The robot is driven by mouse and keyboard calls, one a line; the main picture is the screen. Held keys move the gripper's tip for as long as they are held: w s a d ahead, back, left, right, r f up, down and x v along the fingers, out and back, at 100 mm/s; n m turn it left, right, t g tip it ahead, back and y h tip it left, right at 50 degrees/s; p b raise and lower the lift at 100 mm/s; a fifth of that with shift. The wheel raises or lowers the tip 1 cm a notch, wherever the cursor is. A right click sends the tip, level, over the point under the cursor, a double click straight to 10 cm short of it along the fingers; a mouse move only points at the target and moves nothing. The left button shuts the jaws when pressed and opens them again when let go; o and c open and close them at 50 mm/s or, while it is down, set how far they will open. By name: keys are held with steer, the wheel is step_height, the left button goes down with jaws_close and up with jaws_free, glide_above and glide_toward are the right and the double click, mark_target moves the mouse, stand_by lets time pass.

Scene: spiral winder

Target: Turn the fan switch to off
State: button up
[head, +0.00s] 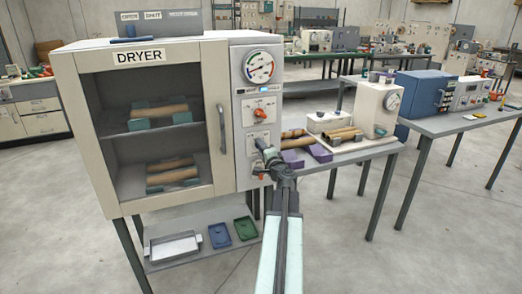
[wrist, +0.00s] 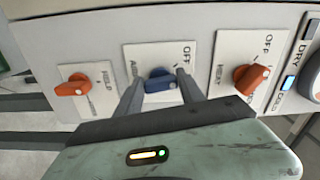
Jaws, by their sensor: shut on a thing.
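The dryer's control panel (head: 240,120) has a column of switches under a round gauge. The middle switch is a blue knob (wrist: 160,79) on a white plate in the wrist view; OFF is printed near that plate's upper right corner. A finger hides part of its other lettering, and I cannot read the word fan. My gripper (wrist: 160,90) has one finger on each side of the blue knob and is shut on it. In the head view my gripper (head: 265,150) is at the panel and mostly covers this knob.
Orange knobs flank it: the heat knob (wrist: 251,77) on the right and another (wrist: 73,86) on the left in the wrist view. The dryer door handle (head: 221,128) is left of the panel.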

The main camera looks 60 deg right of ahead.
steer(key=n, duration=0.6)
steer(key=shift+f, duration=0.2)
stand_by(0.4)
steer(key=o, duration=1.4)
steer(key=shift+c, duration=0.2)
steer(key=v, duration=0.8)
